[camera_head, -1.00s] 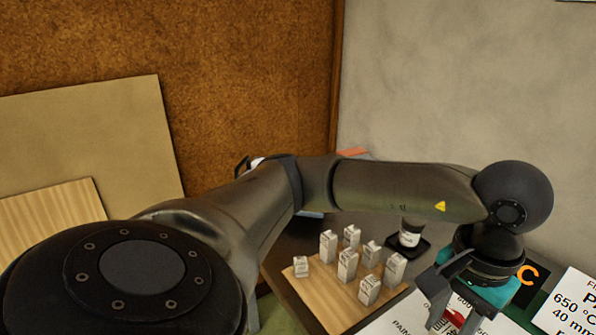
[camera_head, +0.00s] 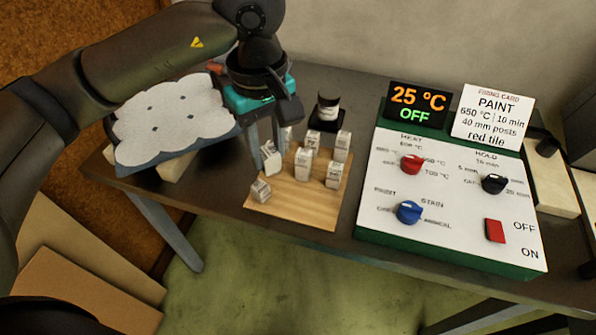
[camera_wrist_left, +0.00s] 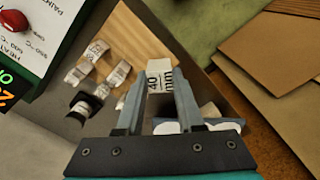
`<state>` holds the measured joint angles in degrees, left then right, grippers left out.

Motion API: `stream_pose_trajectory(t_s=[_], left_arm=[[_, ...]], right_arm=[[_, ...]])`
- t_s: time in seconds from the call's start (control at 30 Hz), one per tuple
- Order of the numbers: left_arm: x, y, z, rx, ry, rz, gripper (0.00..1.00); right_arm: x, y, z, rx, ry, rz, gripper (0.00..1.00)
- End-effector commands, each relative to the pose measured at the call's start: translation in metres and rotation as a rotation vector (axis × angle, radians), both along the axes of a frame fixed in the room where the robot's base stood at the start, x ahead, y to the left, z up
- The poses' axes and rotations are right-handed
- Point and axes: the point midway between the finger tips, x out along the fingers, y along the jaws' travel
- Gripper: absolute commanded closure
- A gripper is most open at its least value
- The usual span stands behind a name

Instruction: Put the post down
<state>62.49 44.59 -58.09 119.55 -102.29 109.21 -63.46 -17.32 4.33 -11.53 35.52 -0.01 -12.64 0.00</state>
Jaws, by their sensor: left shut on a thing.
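My left gripper (camera_head: 267,140) points down at the back left edge of the wooden board (camera_head: 310,215). It is shut on a pale square post (camera_head: 270,159), which looks tilted in the head view. In the left wrist view the post (camera_wrist_left: 159,75) sits between the fingertips (camera_wrist_left: 160,92), its face marked "40 mm". Whether its lower end touches the board I cannot tell. My right gripper is not in view.
A control box (camera_head: 450,205) with knobs and a firing card (camera_head: 492,117) is to the right. A white scalloped pad (camera_head: 172,120) lies at left. The board's front right is clear.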

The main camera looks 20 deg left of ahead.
Motion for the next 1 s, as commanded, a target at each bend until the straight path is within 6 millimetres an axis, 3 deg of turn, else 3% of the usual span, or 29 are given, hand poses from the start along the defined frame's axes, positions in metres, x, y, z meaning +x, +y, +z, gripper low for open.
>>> stream_pose_trajectory(t_s=[0.7,1.0], left_arm=[[0.025,-0.02,0.04,-0.014,0.005,1.442,1.0],[0.03,-0.025,0.047,-0.013,0.007,1.809,1.0]], right_arm=[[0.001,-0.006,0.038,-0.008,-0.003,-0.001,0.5],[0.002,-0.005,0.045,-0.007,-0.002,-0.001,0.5]])
